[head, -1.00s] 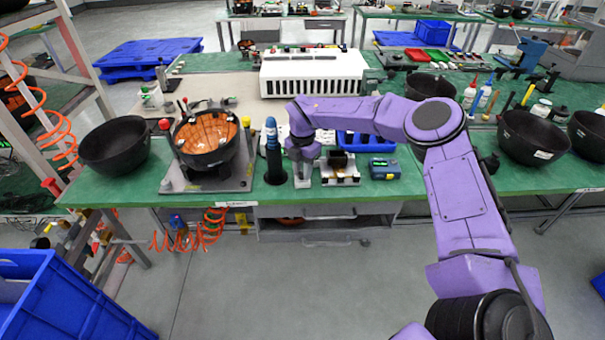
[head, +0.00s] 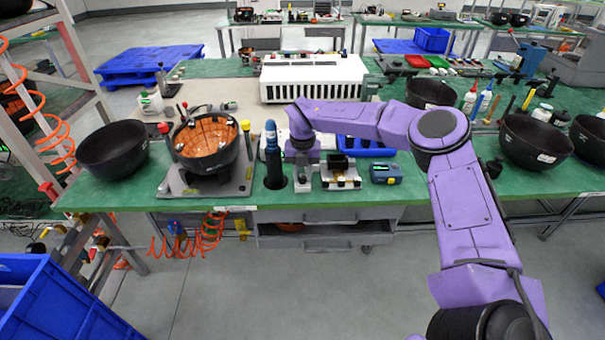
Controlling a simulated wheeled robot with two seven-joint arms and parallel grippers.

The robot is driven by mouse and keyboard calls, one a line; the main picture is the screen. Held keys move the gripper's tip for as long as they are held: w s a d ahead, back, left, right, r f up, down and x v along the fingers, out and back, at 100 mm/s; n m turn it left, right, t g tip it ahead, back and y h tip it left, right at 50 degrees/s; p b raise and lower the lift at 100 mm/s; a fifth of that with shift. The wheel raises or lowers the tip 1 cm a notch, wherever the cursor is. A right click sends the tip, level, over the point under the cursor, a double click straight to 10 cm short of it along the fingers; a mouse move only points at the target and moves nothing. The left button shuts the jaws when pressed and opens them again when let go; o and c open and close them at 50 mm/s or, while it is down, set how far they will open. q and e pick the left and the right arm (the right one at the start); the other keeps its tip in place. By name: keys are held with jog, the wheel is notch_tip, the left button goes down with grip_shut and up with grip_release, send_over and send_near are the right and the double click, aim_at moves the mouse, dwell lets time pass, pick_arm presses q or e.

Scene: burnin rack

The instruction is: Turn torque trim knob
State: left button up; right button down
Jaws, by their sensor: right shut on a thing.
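My right gripper (head: 302,158) points down at the front part of the green bench. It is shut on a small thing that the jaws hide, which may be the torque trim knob. I cannot make out the knob itself. A small light grey block (head: 303,184) stands just below the jaws. A dark upright tool with a blue top (head: 272,150) stands just left of the gripper. A metal fixture with a dark block (head: 341,175) sits just to the right. A blue-grey meter box (head: 386,173) with a small display lies further right. My left gripper is not in view.
A black bowl with an orange inside (head: 207,145) sits on a grey fixture plate to the left. Black bowls (head: 113,148) stand at both bench ends. A white slotted box (head: 312,78) and blue tray (head: 362,146) lie behind. A drawer hangs under the bench.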

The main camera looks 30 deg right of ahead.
aim_at(303, 177)
dwell(0.3)
jog(key=c, duration=0.9)
grip_release()
notch_tip(303, 177, up, 11)
jog(key=shift+f+b, duration=0.15)
jog(key=shift+b, duration=0.65)
jog(key=shift+s+f, duration=0.1)
